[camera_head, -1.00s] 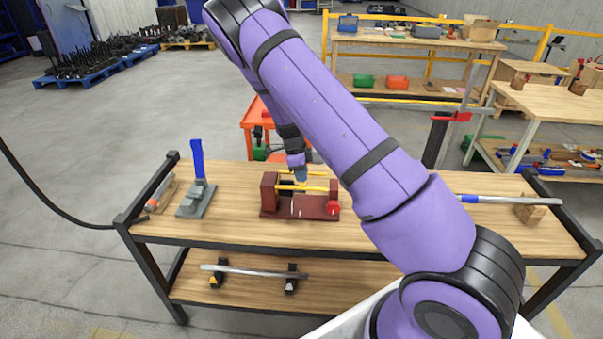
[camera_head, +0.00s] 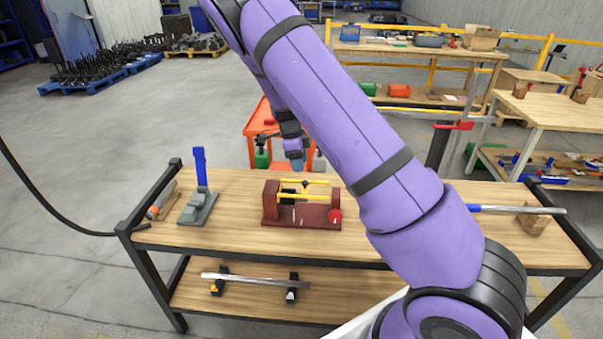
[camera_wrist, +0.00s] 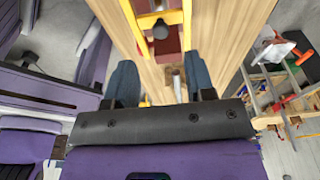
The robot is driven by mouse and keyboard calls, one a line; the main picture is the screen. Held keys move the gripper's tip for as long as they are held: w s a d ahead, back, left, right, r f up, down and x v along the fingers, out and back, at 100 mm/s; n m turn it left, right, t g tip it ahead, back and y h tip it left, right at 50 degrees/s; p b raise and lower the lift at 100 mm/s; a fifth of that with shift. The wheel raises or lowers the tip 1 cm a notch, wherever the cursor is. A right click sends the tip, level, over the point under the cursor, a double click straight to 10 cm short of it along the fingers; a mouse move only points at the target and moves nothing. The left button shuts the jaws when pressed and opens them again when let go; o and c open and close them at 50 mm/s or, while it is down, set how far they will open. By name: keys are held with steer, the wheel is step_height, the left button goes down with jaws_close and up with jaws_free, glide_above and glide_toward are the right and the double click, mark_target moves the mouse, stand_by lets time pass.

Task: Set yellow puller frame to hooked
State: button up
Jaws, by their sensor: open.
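The yellow puller frame (camera_head: 305,190) lies on a dark red jack body (camera_head: 301,215) with a red knob at its right end, on the wooden workbench. It has thin yellow bars running left to right. In the wrist view the yellow frame (camera_wrist: 160,18) shows at the top middle, with a dark round knob between its bars. My gripper (camera_head: 296,165) is above and behind the jack, apart from it. In the wrist view my gripper (camera_wrist: 160,80) has its two blue-grey fingers wide apart and empty, with the frame beyond the fingertips. Whether the frame is hooked I cannot tell.
A grey stand with a blue upright handle (camera_head: 200,170) is left on the workbench (camera_head: 400,245). A metal bar on a wooden block (camera_head: 530,222) is at right. An orange cart (camera_head: 262,125) stands behind. Bench space between stand and jack is clear.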

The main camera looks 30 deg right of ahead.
steer(key=shift+w+a+r, duration=0.1)
steer(key=shift+a+r, duration=0.05)
steer(key=shift+r, duration=1)
steer(key=shift+r, duration=0.1)
steer(key=s+a+r+n+t+y, duration=0.1)
steer(key=s+a+r+n+y, duration=0.1)
steer(key=s+r+n, duration=0.7)
steer(key=s+a+r+n+t+y, duration=0.25)
steer(key=s+r, duration=0.45)
steer(key=r, duration=0.6)
steer(key=s+a+r+n+t+h, duration=0.1)
steer(key=s+r+n, duration=0.1)
steer(key=s+n, duration=0.2)
steer(key=s+a+r+n+t, duration=0.1)
steer(key=s+r+n, duration=0.2)
steer(key=s, duration=0.8)
steer(key=s+a+r+n+t+h, duration=0.1)
steer(key=s+r+n, duration=0.1)
steer(key=s+n, duration=0.4)
steer(key=shift+s+r+h, duration=0.35)
steer(key=shift+s, duration=0.35)
